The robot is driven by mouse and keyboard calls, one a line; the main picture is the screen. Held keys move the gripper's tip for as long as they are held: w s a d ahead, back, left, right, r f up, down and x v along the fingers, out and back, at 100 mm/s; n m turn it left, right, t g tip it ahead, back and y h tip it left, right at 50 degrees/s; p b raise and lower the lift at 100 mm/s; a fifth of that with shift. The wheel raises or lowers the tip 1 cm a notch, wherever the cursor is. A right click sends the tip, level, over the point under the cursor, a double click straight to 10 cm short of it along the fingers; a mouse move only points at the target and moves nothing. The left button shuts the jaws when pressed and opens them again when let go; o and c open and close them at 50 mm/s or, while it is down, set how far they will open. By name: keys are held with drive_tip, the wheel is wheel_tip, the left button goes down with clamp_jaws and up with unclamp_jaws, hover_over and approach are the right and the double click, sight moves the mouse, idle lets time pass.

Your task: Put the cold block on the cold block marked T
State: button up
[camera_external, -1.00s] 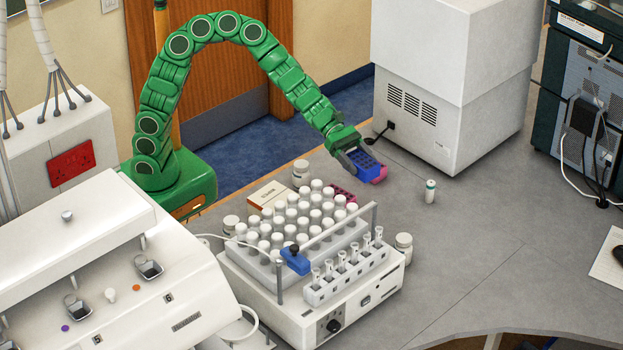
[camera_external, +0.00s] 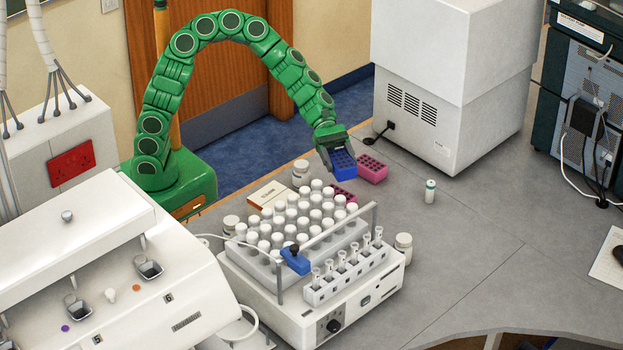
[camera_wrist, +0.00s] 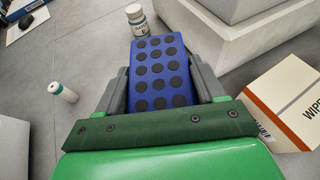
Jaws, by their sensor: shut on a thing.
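My gripper (camera_external: 336,153) is shut on a blue cold block (camera_external: 343,165) with dark round wells, held low over the bench. In the wrist view the blue block (camera_wrist: 160,70) sits between the two grey fingers, wells facing the camera. A pink cold block (camera_external: 371,169) with dark wells rests on the bench just right of the held block, and a gap to it cannot be judged exactly. Another pink-red block (camera_external: 343,196) lies lower, partly hidden behind the tube rack. No T mark is readable on any block. Neither pink block shows in the wrist view.
A shaker with a rack of white-capped bottles (camera_external: 300,219) and a raised bar stands in front. A white cabinet (camera_external: 440,110) stands behind to the right. A capped vial (camera_external: 430,191), a wipes box (camera_wrist: 285,95) and small jars stand around.

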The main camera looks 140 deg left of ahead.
drive_tip(key=shift+s+d+f, duration=0.1)
drive_tip(key=shift+s+f, duration=0.15)
drive_tip(key=shift+f, duration=0.05)
drive_tip(key=shift+f+h, duration=0.3)
drive_tip(key=shift+f, duration=3.7)
drive_tip(key=o, duration=1.2)
drive_tip(key=shift+f, duration=0.1)
drive_tip(key=shift+v, duration=3.85)
